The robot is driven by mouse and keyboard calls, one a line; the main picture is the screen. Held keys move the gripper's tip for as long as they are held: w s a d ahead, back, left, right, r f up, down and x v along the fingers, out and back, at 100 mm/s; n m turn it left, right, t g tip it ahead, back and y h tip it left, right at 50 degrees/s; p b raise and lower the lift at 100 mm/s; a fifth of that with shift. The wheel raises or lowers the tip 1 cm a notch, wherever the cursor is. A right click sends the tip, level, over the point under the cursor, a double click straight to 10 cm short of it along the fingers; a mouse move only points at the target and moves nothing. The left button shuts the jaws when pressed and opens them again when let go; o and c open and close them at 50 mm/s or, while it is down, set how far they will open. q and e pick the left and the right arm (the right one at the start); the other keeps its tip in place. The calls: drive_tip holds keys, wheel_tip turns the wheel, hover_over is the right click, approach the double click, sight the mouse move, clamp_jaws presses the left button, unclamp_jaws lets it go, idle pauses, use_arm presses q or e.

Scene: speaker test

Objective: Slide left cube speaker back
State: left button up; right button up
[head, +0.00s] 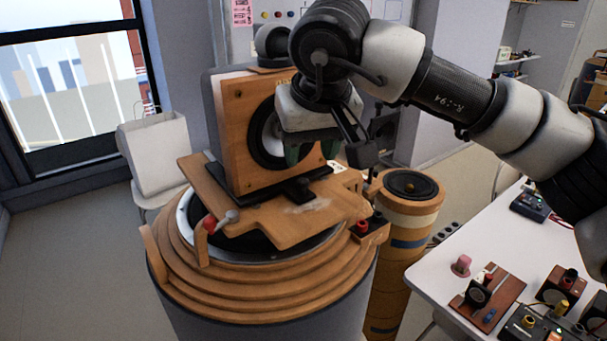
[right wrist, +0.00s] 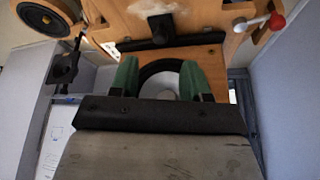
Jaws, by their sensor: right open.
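One cube speaker (head: 236,105) with a wooden front, grey sides and a dark-ringed cone stands upright on a wooden board (head: 290,222). The board lies on top of a stepped round wooden stand (head: 190,278). My right gripper (head: 310,152) is open and empty in front of the cone, covering its right part. In the right wrist view, its two green fingertips (right wrist: 160,72) are spread before the pale cone and dark ring of the speaker (right wrist: 212,52). Whether they touch the front I cannot tell. My left gripper is not in view.
A red-tipped lever (head: 211,224) is at the board's front left. A dark bar (head: 290,190) lies at the speaker's foot. A wooden column speaker (head: 421,193) stands to the right. A white table (head: 450,275) holds several small devices.

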sight(304, 180)
drive_tip(key=p+x, duration=0.1)
drive_tip(key=x, duration=0.6)
drive_tip(key=shift+w+f, duration=0.1)
drive_tip(key=shift+f, duration=0.15)
clamp_jaws()
